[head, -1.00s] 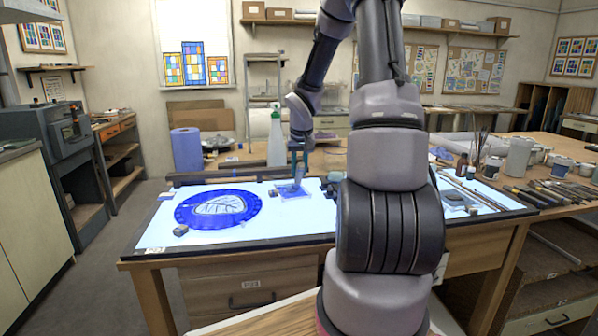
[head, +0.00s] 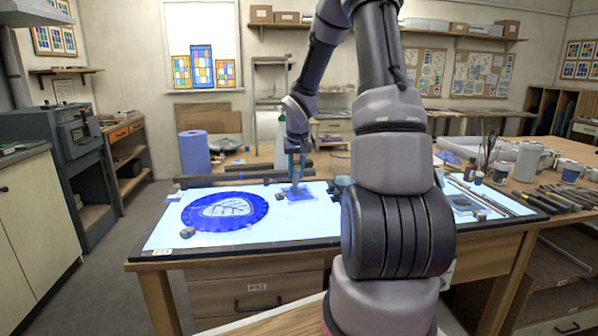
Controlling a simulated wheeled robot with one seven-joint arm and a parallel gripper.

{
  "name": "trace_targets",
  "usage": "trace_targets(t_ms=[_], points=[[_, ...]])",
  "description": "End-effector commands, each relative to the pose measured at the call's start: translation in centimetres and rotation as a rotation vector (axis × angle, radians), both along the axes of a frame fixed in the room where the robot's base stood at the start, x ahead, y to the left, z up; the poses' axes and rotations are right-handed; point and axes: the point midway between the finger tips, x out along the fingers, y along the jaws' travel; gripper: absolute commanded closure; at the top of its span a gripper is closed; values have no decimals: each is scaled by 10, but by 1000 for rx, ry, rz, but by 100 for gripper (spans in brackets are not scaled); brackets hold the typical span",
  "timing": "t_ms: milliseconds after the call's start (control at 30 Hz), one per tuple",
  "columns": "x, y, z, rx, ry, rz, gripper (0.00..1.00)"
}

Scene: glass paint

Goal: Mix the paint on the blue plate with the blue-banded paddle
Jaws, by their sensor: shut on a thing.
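My gripper (head: 297,166) points down over the left half of the lit table and is shut on a slim paddle (head: 296,182). The paddle's lower end reaches down to a small blue square plate (head: 306,197) lying flat on the lit surface. At this size I cannot tell whether the tip touches the plate, and neither the paddle's band nor the paint can be made out clearly.
A round blue glass panel (head: 252,221) with a pale centre lies left of the plate. A small block (head: 187,232) sits near its front left. A blue roll (head: 194,152) and a spray bottle (head: 281,130) stand behind. Tools and jars crowd the right.

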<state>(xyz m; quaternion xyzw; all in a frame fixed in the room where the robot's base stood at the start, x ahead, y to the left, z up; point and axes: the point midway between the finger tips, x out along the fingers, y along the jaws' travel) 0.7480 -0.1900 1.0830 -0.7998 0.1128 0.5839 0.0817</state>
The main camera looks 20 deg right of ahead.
Motion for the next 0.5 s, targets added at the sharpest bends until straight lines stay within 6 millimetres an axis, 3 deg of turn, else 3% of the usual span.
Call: trace_targets(t_ms=[500], points=[[-27,7,0,1,4,0,100]])
